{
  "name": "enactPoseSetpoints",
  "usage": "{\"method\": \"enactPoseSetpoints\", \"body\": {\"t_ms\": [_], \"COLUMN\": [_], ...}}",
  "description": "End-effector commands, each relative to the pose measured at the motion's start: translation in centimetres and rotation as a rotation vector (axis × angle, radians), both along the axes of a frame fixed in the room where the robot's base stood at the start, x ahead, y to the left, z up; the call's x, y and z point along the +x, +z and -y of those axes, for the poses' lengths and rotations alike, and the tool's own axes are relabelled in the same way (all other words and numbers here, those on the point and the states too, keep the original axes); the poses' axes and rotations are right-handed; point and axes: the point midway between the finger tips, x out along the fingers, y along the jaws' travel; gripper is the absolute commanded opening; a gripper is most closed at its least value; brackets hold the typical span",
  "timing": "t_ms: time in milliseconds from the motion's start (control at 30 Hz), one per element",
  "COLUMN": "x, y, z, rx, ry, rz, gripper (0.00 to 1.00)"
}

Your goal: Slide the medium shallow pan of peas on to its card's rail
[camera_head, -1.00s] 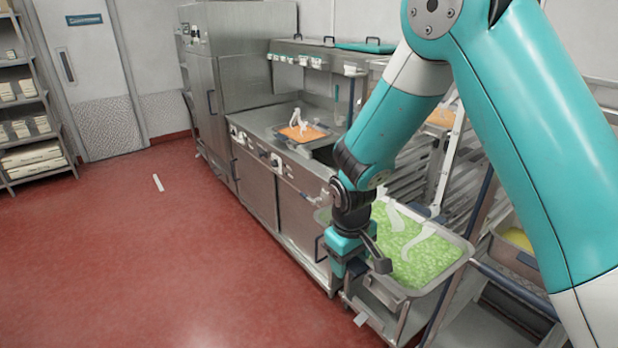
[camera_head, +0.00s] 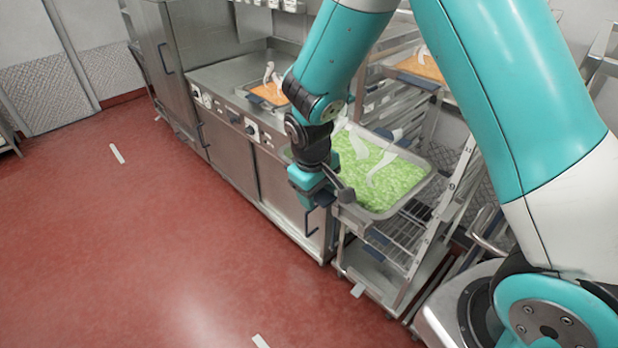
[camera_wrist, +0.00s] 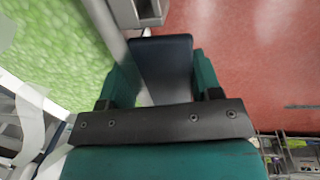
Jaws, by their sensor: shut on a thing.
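The pan of peas (camera_head: 385,215) is a shallow steel pan full of green peas, with pale curled strips over them. It appears level at the upper front of an open rack (camera_head: 432,232). I cannot tell whether it rests on a rail. My gripper (camera_head: 318,198) is at the pan's near left side, and its fingertips are hidden in the head view. In the wrist view my gripper (camera_wrist: 155,80) is shut on the pan's dark blue handle (camera_wrist: 162,55), with the peas (camera_wrist: 50,45) to the left. No card is clearly readable.
A steel counter (camera_head: 225,75) with an orange-filled pan (camera_head: 268,93) stands left of the rack. Another orange-filled pan (camera_head: 420,66) sits on racking behind. A dark blue handle shows on a lower level. Red floor (camera_head: 150,240) is open at left.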

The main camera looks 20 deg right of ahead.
Motion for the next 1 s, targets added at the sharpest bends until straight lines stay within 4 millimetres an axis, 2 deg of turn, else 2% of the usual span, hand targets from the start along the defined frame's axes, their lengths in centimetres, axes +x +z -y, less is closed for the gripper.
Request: {"method": "enactPoseSetpoints", "body": {"t_ms": [167,633,1000], "x": [0.4,1.9,2.2], "y": [0.1,0.1,0.1], "z": [0.9,5.0,5.8], "rx": [-0.003,-0.002,-0.003], "ry": [-0.003,-0.003,-0.002], "rz": [0.004,0.003,0.004], "gripper": [0.00,0.00,0.00]}}
